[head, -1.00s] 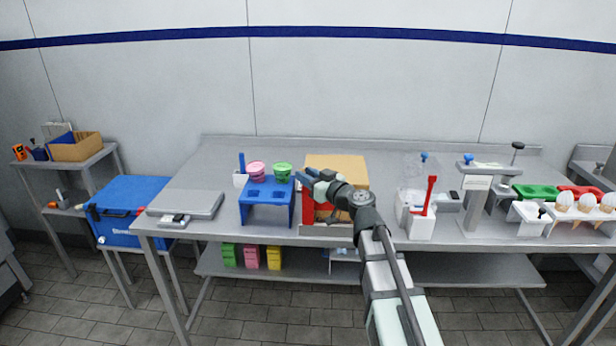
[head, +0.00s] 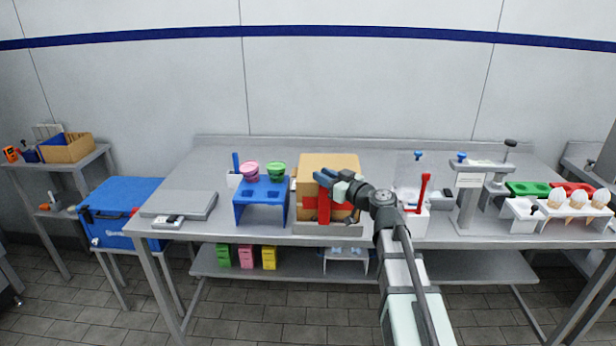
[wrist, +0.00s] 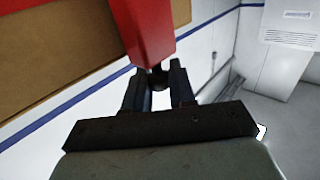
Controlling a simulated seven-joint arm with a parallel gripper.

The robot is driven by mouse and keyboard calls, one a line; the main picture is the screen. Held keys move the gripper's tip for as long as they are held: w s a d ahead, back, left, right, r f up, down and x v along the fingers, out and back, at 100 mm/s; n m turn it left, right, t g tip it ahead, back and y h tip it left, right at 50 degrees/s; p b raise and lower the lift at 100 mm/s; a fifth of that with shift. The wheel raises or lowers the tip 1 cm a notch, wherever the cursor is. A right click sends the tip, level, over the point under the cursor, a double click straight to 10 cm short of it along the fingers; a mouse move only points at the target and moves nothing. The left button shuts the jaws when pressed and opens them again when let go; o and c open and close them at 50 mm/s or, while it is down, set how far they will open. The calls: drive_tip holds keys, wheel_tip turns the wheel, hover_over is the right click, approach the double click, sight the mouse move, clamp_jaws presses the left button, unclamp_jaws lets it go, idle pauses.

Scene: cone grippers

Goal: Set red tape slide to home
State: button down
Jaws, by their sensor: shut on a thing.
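The red tape slide (head: 323,206) is an upright red piece at the front of a tan box (head: 343,163), near the middle of the box's front face. In the wrist view the slide (wrist: 149,30) fills the top centre, with the brown box face (wrist: 60,50) behind it. My gripper (head: 322,178) is at the slide's upper part. In the wrist view my gripper (wrist: 158,85) has its two dark fingers closed around a small dark knob (wrist: 157,77) at the slide. The knob is mostly hidden between the fingers.
A blue stand (head: 262,193) with pink and green cups is just left of the box. A white holder with a red lever (head: 422,190) stands to the right. A grey scale (head: 180,204) lies at the left. The table behind the box is clear.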

drive_tip(key=d, duration=1)
drive_tip(key=shift+w+r, duration=0.15)
drive_tip(key=shift+r, duration=0.1)
drive_tip(key=c, duration=1.1)
unclamp_jaws()
drive_tip(key=shift+o, duration=0.2)
drive_tip(key=shift+f, duration=0.1)
drive_tip(key=v, duration=1.4)
drive_tip(key=shift+a, duration=0.1)
